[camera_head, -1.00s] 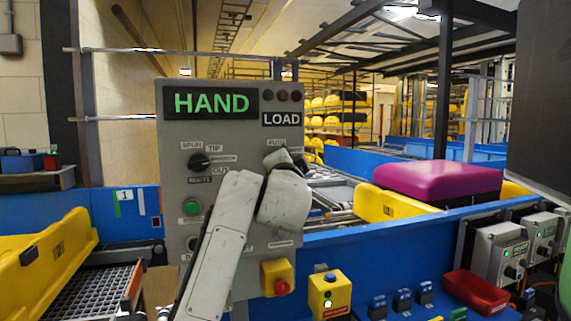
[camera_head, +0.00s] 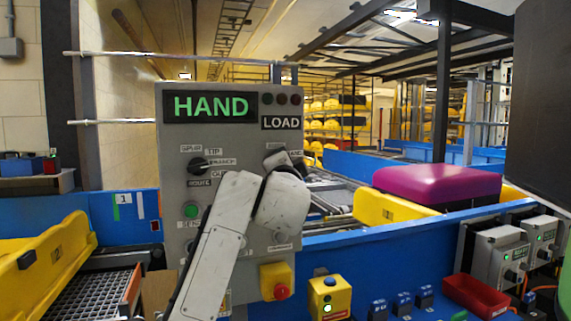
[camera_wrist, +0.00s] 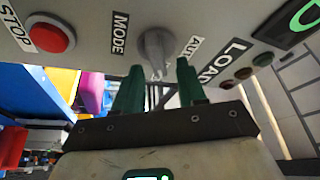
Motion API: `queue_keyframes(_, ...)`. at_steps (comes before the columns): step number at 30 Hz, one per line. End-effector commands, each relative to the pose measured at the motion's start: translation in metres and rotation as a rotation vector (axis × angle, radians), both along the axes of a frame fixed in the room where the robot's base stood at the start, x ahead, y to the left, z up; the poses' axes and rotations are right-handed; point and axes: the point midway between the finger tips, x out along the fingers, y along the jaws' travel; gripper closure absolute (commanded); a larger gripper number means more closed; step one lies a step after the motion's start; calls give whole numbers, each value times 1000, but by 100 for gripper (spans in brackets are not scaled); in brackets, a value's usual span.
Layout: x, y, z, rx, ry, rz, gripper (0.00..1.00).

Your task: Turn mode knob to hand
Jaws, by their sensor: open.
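The grey control panel (camera_head: 222,130) stands upright in the head view; its display (camera_head: 211,106) reads HAND in green, with a LOAD label below right. In the wrist view the grey mode knob (camera_wrist: 157,50) sits on the panel between a MODE label and a partly covered AUTO label. My gripper (camera_wrist: 160,66) has its two green fingers apart, one on each side of the knob's lower part. I cannot tell whether they touch it.
A black selector knob (camera_head: 198,164) and a green button (camera_head: 191,210) are left of my arm. A red stop button (camera_wrist: 48,37) is on the panel. A yellow button box (camera_head: 329,296) is at lower right. A purple-topped item (camera_head: 437,185) rests on the conveyor behind.

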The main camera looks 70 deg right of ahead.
Motion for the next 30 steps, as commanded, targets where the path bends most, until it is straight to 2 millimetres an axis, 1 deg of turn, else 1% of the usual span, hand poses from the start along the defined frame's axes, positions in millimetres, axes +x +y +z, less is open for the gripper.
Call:
queue_keyframes(5, 0, 1, 0, -1, 0, 0, 60)
queue_keyframes(8, -3, 8, -2, -2, -1, 0, 60)
queue_keyframes(11, -7, 22, -6, -3, -2, 2, 60)
queue_keyframes(18, -23, 65, -15, -3, -2, 3, 60)
queue_keyframes(21, -29, 80, -18, -1, -1, 3, 60)
queue_keyframes(25, -34, 93, -20, -2, 0, 1, 60)
queue_keyframes(30, -37, 99, -20, 0, 0, 0, 60)
